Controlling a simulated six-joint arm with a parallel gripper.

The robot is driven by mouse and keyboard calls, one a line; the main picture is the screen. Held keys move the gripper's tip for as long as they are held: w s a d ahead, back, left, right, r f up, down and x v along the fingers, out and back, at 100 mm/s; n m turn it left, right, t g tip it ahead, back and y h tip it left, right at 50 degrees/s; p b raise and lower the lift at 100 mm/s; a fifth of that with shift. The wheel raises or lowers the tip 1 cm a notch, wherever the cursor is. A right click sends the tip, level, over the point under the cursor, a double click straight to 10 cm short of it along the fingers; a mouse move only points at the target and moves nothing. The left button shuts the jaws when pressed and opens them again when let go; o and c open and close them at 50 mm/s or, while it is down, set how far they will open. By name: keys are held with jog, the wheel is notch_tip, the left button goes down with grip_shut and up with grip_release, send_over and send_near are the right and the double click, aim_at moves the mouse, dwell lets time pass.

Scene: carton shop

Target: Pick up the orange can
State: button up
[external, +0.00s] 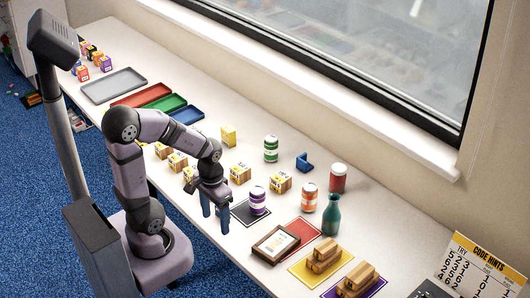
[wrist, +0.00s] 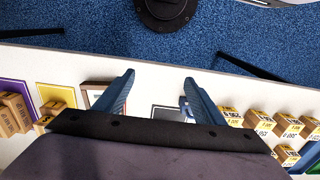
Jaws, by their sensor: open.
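The orange can (external: 309,197) stands upright on the white table in the external view, with a white label and a pale lid.
A purple can (external: 258,200) on a dark mat stands between my gripper and the orange can. Yellow-labelled boxes (external: 240,173) and a green can (external: 271,149) stand farther left.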

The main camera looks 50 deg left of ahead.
notch_tip(320, 180, up, 4)
jog(key=n+t+h+p, duration=0.45)
jog(key=n+h, duration=0.75)
jog(key=n, duration=1.2)
send_over(309, 190)
jog(key=a+b, duration=0.2)
jog(key=a, duration=0.2)
jog(key=t, duration=0.2)
notch_tip(309, 190, down, 6)
jog(key=shift+w+d+r, duration=0.1)
jog(key=shift+f, duration=0.5)
jog(key=shift+p+x, duration=0.6)
jog(key=shift+x, duration=0.5)
jog(key=shift+d+f+p, duration=0.1)
jog(key=shift+d+p, duration=0.35)
jog(key=shift+p, duration=0.05)
jog(key=shift+p+x, duration=1)
jog(key=shift+x, duration=1.2)
jog(key=shift+a+f, duration=0.15)
jog(key=shift+f, duration=0.05)
